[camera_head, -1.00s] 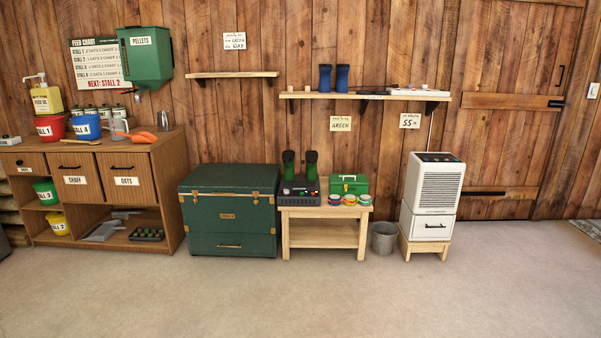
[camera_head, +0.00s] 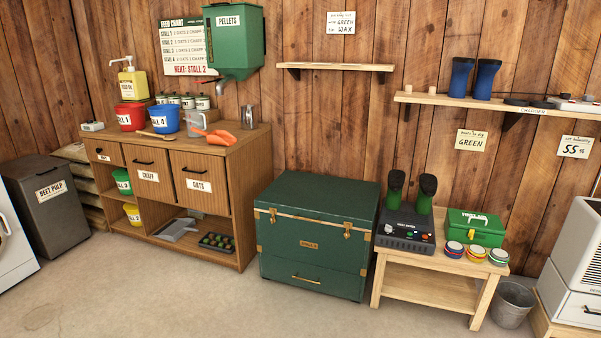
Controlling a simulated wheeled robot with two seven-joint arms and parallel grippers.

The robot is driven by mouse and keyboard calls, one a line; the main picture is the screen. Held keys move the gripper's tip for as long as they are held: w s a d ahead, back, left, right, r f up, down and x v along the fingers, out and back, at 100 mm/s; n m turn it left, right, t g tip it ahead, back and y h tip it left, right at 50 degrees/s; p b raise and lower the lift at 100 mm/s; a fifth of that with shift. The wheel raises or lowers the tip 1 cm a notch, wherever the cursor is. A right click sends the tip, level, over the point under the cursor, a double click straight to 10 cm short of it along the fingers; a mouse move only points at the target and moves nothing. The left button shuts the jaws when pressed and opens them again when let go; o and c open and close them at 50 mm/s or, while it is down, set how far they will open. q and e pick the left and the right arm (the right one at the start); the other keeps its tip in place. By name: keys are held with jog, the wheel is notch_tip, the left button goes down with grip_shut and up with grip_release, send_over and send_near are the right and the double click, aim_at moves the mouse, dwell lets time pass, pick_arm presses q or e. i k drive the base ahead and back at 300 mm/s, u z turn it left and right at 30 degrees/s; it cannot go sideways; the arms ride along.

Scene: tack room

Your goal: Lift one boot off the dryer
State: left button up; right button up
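The boot dryer (camera_head: 404,232) is a dark box with small lit controls on the left part of a low wooden bench. Two green boots with black ends stand on it side by side: a left boot (camera_head: 393,194) and a right boot (camera_head: 425,195). They lean slightly and appear to sit upside down on the dryer's posts. Neither of my grippers shows in the head view.
The bench (camera_head: 430,287) also holds a green box (camera_head: 474,227) and three small tins (camera_head: 476,253). A green trunk (camera_head: 317,236) stands left of it, a metal bucket (camera_head: 513,303) right. Blue boots (camera_head: 473,79) stand on the shelf (camera_head: 440,99) above. Floor in front is clear.

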aim_at(396, 178)
jog(key=u, duration=0.05)
jog(key=i, duration=2.5)
jog(key=z, duration=0.7)
jog(key=i, duration=1.2)
jog(key=z, duration=0.45)
